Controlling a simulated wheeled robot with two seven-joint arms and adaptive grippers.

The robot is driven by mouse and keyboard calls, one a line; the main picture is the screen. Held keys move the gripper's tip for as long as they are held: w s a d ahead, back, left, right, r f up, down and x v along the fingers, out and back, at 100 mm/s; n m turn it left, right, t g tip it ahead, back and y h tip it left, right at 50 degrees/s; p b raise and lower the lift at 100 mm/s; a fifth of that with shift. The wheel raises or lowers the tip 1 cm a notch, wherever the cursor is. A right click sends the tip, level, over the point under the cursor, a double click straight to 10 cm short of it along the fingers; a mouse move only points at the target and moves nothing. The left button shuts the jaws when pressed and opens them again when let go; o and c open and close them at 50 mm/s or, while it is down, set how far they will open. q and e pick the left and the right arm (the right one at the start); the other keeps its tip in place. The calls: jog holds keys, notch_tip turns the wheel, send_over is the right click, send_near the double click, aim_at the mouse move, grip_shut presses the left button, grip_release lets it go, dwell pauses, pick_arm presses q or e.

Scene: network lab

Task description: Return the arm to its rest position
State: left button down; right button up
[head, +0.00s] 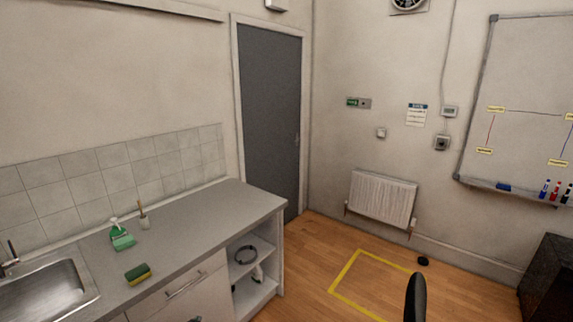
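No arm of mine is clearly visible. A dark rounded upright shape (415,297) rises from the bottom edge right of centre; I cannot tell what it belongs to.
A grey counter (190,240) with a sink (45,295), green spray bottle (122,235), brush (143,215) and sponge (138,274) runs along the left. An open shelf (262,288) is at its end. Yellow tape (345,270) marks the wooden floor below a radiator (382,197). A dark cabinet (550,280) stands right.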

pick_arm(q)
jog(key=s+d+f+g, duration=0.2)
jog(key=s+f+g, duration=0.1)
jog(key=s+f, duration=0.9)
jog(key=s+d+f+g, duration=0.2)
jog(key=s+f, duration=0.8)
jog(key=s, duration=0.4)
jog(key=s+d+f+g, duration=0.1)
jog(key=s+f, duration=0.2)
jog(key=s, duration=0.8)
jog(key=s+d+f+g, duration=0.2)
jog(key=s+f, duration=0.1)
jog(key=s, duration=0.8)
jog(key=s+d+f+g, duration=0.2)
jog(key=s+f, duration=0.2)
jog(key=s, duration=0.7)
jog(key=shift+s+h, duration=0.4)
jog(key=shift+f, duration=0.1)
